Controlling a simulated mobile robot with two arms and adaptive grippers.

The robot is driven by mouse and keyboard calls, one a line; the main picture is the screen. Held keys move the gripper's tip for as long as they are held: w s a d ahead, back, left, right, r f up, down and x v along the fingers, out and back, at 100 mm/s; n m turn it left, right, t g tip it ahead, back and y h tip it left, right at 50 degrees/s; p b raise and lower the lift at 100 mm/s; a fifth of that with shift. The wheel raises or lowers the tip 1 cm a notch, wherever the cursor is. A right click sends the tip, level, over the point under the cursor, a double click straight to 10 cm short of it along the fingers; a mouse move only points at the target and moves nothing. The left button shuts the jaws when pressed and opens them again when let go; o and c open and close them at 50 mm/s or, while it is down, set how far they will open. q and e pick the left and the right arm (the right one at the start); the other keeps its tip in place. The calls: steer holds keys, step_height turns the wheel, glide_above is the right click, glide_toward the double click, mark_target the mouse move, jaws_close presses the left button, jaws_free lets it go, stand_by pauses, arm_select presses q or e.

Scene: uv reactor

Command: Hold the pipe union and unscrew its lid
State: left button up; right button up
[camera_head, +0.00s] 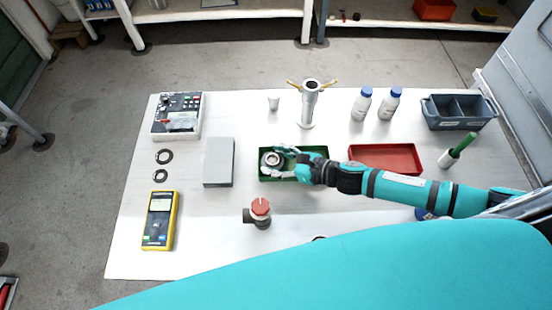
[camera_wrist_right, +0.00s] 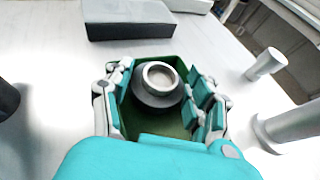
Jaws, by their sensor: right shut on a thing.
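The pipe union (camera_head: 272,161) is a round dark grey piece with a lighter metal ring on top. It is at the left end of the green tray (camera_head: 318,151). My right gripper (camera_head: 279,158) reaches it from the right and is shut on it. In the right wrist view the union (camera_wrist_right: 157,88) sits between the two teal-padded fingers, with the green tray below it. I cannot tell its lid apart from its body, or whether it touches the tray floor. My left gripper is not in view.
A grey valve with a red knob (camera_head: 260,209) stands in front of the tray. A grey box (camera_head: 219,162) is to the left, a red tray (camera_head: 385,157) to the right. A metal stand (camera_head: 309,104) and white bottles (camera_head: 362,104) are behind.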

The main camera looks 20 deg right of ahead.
steer(key=shift+s+f, duration=0.1)
steer(key=shift+f, duration=0.15)
steer(key=o, duration=0.8)
steer(key=shift+o, duration=1)
steer(key=shift+s+f, duration=0.1)
steer(key=shift+f, duration=0.05)
